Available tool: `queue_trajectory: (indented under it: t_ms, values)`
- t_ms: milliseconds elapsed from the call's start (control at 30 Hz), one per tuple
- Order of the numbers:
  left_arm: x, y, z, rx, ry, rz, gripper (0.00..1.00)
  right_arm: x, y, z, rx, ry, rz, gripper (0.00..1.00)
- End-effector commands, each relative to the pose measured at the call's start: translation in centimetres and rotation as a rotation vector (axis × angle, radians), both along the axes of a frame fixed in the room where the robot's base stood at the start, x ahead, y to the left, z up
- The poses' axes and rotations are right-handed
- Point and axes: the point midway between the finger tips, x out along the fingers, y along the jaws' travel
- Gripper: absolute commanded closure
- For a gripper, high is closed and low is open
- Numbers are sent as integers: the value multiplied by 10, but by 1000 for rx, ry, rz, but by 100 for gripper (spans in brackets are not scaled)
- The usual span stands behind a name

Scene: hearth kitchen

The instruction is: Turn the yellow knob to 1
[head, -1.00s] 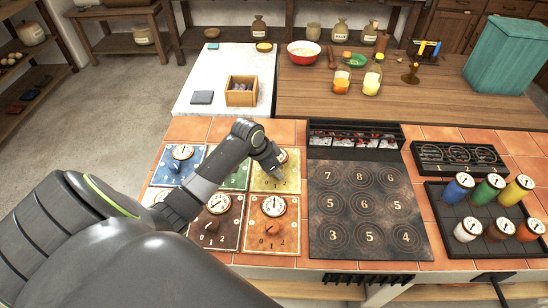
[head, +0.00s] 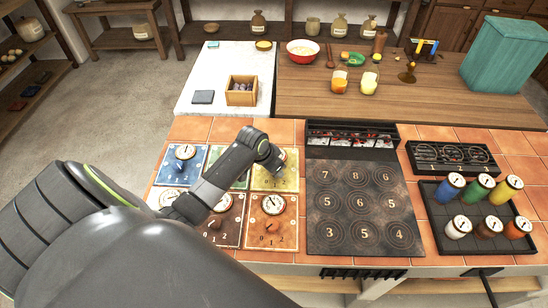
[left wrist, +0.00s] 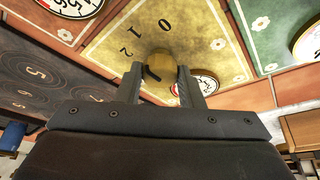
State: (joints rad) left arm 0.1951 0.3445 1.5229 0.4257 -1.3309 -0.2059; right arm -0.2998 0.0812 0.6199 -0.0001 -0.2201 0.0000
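The yellow panel (head: 262,184) lies on the tiled counter, partly hidden by my left gripper (head: 277,166) in the head view. In the left wrist view the yellow panel (left wrist: 205,32) shows the marks 0, 1 and 2, and the round yellow knob (left wrist: 160,68) stands between the two fingers of my left gripper (left wrist: 159,72). The fingers are apart, one on each side of the knob, with narrow gaps at its sides. The panel's dial (left wrist: 207,83) is partly hidden behind one finger. Where the knob points is unclear. My right gripper is not in view.
Blue (head: 178,165), green, brown and orange (head: 272,220) panels with dials surround the yellow one. A dark numbered board (head: 362,205) lies to the right. Further right are a tray of coloured jars (head: 470,230) and a black rack (head: 452,158).

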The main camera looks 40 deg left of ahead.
Motion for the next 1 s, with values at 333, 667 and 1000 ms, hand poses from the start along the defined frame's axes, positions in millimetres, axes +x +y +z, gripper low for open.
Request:
queue_trajectory:
  t_ms: [333, 667, 1000]
  values:
    - [1, 0, 1, 1, -2, -1, 45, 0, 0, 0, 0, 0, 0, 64]
    - [-6, 2, 17, 2, -4, -1, 45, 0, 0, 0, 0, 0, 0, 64]
    - [-29, 8, 75, 4, -5, -2, 45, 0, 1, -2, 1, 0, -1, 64]
